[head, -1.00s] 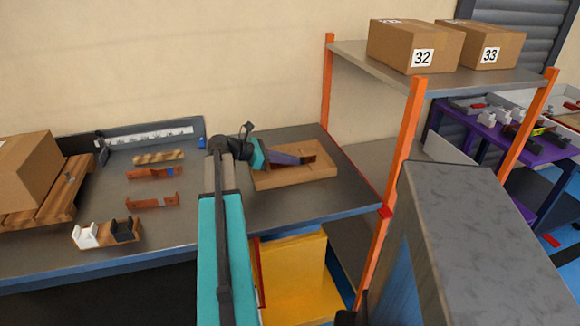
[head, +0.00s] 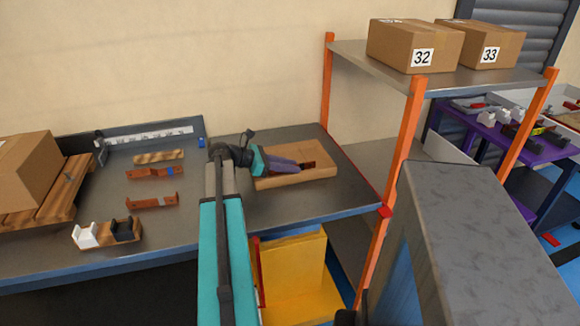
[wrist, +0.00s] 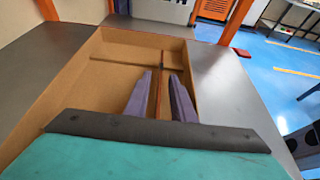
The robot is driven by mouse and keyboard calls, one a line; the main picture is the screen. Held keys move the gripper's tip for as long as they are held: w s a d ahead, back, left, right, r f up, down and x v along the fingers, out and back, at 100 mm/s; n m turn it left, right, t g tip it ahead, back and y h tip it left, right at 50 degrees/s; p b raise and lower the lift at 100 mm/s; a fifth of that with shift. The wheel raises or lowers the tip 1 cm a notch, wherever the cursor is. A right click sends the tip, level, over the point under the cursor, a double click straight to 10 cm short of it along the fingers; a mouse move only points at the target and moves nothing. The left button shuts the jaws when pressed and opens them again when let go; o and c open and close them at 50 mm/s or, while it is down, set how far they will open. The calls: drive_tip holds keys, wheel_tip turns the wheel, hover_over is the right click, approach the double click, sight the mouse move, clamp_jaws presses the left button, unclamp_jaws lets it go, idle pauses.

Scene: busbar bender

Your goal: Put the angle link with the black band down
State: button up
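My gripper (head: 284,164) is over the shallow tan tray (head: 312,178) on the right of the bench, its purple fingers spread apart. The angle link (head: 308,165), a copper-brown piece, lies in the tray by the fingertips. In the wrist view, the gripper (wrist: 160,92) has a finger on each side of the link's thin reddish edge (wrist: 157,95), with gaps showing. The link is seen nearly edge-on and partly hidden by the fingers.
Two copper links, one with a blue band (head: 169,171) and one plain (head: 152,202), lie left on the bench. A wooden strip (head: 158,156), a ruler fixture (head: 150,136) and white and black blocks (head: 86,234) are nearby. An orange-posted shelf (head: 405,140) stands at right.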

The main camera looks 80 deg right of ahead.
drive_tip(key=shift+r, duration=0.1)
drive_tip(key=shift+w+a+r, duration=0.1)
drive_tip(key=shift+w, duration=0.1)
drive_tip(key=v, duration=1.1)
drive_tip(key=shift+w+a+r, duration=0.1)
drive_tip(key=shift+w+a, duration=0.05)
drive_tip(key=shift+w, duration=0.1)
idle(0.4)
